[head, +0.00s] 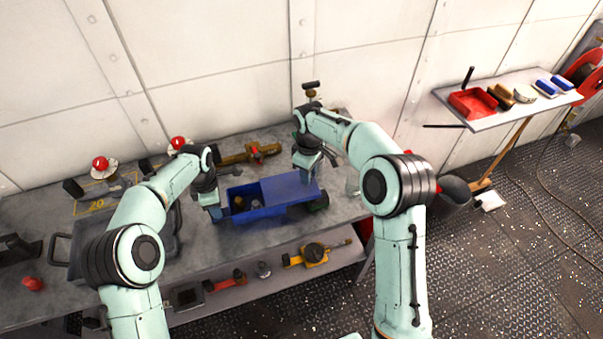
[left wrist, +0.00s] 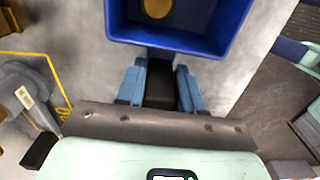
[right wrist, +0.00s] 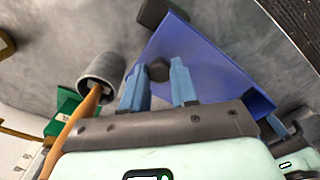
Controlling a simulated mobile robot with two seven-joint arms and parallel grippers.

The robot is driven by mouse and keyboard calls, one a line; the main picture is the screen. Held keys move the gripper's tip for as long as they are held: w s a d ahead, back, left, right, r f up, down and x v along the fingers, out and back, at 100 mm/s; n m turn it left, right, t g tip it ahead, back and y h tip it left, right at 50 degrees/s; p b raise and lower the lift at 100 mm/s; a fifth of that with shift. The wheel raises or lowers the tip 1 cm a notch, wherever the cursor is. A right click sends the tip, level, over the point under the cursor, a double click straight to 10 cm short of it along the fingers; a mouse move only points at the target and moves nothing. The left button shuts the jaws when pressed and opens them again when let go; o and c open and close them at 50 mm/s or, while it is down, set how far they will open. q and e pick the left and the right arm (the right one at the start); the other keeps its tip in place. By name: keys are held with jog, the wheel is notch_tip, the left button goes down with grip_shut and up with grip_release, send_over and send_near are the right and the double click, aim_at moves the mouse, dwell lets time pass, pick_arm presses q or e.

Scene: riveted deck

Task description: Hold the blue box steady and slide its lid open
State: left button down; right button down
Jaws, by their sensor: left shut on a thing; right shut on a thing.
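The blue box (head: 255,213) stands on the grey bench. Its blue lid (head: 287,187) covers the right part, and the left part is open, with yellowish and grey things inside. My left gripper (head: 216,212) is at the box's left end. In the left wrist view its fingers (left wrist: 161,82) are shut on a black block handle (left wrist: 161,88) at the end of the blue box (left wrist: 190,43). My right gripper (head: 307,177) is over the lid. In the right wrist view its fingers (right wrist: 157,82) are shut on a dark knob (right wrist: 158,70) on the lid (right wrist: 205,68).
A grey tray (head: 58,250) lies left of the box. Red-topped buttons (head: 101,164) and a brass-coloured tool (head: 235,158) are behind. A lower shelf holds a yellow tool (head: 315,252).

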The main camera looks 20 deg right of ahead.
pick_arm(q)
jog(key=shift+a, duration=0.1)
pick_arm(e)
jog(key=shift+d, duration=0.1)
jog(key=c, duration=0.8)
grip_release()
jog(key=shift+c, duration=0.2)
notch_tip(320, 180, up, 12)
pick_arm(q)
jog(key=c, duration=0.6)
grip_release()
jog(key=shift+c, duration=0.2)
